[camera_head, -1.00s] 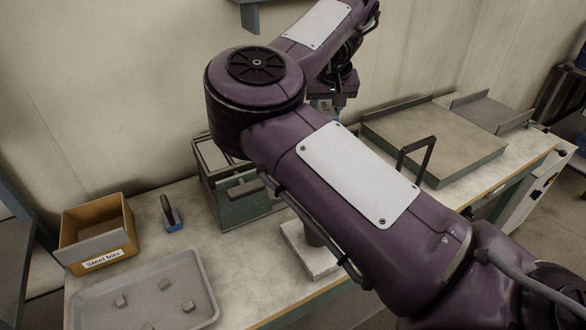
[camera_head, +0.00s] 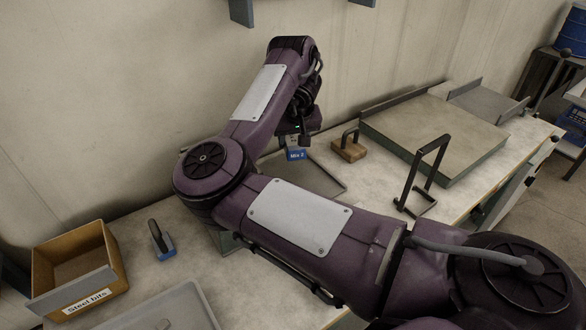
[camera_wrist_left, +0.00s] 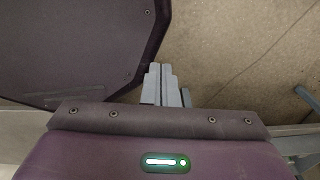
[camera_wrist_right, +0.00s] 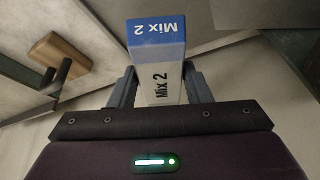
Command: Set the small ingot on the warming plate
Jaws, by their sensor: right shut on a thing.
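My right gripper (camera_head: 297,138) is shut on a box with a blue end and white sides marked "Mix 2" (camera_head: 296,155). In the right wrist view the box (camera_wrist_right: 160,70) sits between the two fingers (camera_wrist_right: 160,85). My left gripper (camera_wrist_left: 165,85) shows only in the left wrist view, its fingers together with nothing seen between them. A broad flat plate (camera_head: 435,125) lies at the back right; I cannot tell if it is the warming plate. I cannot make out the small ingot; my right arm hides the middle of the bench.
A "Steel bits" bin (camera_head: 80,270), a blue-based handled tool (camera_head: 162,240) and a grey tray (camera_head: 185,305) are at left. A wooden block with a dark handle (camera_head: 348,148) stands right of the held box. A black frame (camera_head: 425,175) stands before the plate.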

